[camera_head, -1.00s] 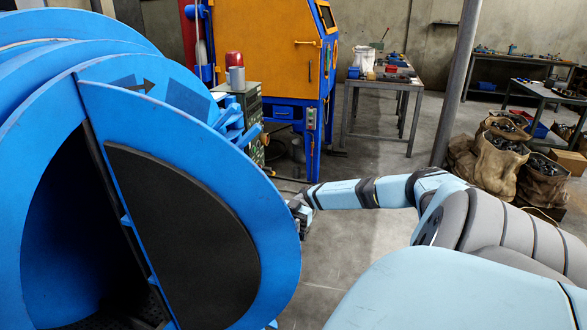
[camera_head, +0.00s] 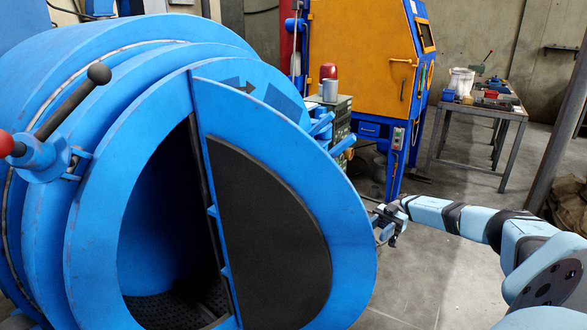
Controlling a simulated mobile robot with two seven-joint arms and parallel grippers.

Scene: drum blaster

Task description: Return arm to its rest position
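My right arm comes in from the right edge, light blue with black bands, stretched out toward the drum. Its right gripper (camera_head: 388,224) is beside the right rim of the blue drum blaster (camera_head: 350,235), small in the view. I cannot tell whether its fingers are open or shut, or whether they touch the rim. The drum's round front has an open dark hollow on its left half and a black half-round panel (camera_head: 265,235) on its right half. My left arm and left gripper are not in view.
A lever with a black knob (camera_head: 98,74) and a red knob (camera_head: 5,144) stick out at the drum's left. An orange and blue cabinet (camera_head: 360,60) and a workbench (camera_head: 480,106) stand behind.

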